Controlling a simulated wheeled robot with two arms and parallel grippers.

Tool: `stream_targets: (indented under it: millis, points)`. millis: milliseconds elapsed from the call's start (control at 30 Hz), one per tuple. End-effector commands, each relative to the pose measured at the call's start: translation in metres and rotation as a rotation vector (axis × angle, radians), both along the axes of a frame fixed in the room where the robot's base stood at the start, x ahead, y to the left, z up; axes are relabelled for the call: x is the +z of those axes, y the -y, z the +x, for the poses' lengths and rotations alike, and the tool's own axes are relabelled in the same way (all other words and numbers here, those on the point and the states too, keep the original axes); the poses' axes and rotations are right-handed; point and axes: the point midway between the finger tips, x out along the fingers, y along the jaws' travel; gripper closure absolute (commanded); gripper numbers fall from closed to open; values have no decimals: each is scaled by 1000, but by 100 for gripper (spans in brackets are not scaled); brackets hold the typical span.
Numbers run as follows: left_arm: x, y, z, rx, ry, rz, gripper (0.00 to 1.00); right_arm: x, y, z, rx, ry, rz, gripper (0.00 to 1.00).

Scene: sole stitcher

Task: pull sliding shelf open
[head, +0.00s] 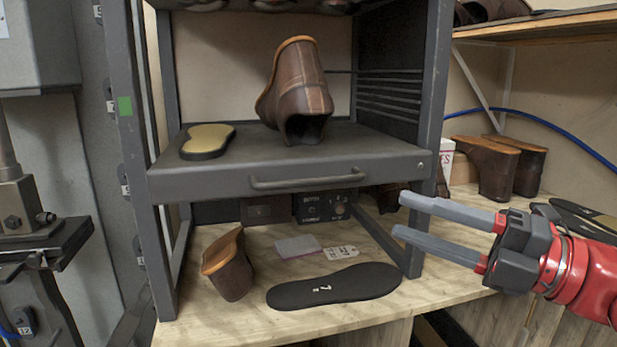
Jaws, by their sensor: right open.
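The sliding shelf (370,158) is a dark grey metal shelf set in a grey rack. Its front panel carries a curved bar handle (304,181) near the middle. A brown leather shoe upper (297,90) and a tan and black sole (208,140) rest on the shelf. My right gripper (399,216) is open and empty. In the picture its fingertips point left, right of the handle and a little below it, apart from it. My left gripper is not in view.
Below the shelf, a brown shoe piece (228,265), a black sole (334,286) and tags (341,253) lie on the wooden bench (230,320). The rack's right front post (432,110) stands near my right gripper. More shoe parts (487,165) sit at the right. A grey machine (35,240) stands at the left.

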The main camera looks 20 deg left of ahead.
Motion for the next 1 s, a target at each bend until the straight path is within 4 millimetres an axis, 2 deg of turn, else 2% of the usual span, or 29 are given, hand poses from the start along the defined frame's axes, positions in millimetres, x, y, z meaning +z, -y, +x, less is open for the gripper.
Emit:
stream_targets:
  millis: [33, 400, 600, 800, 1000]
  points:
    - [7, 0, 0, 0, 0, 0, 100, 5, -11, 1, 6, -1, 0, 55]
    - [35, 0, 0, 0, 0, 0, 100, 17, -89, 15, 5, -5, 3, 55]
    - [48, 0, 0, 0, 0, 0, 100, 21, -124, 22, 5, -5, 2, 55]
    - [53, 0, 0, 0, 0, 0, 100, 21, -141, 26, 1, -4, 4, 55]
    - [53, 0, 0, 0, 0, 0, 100, 21, -144, 27, 0, -4, 5, 55]
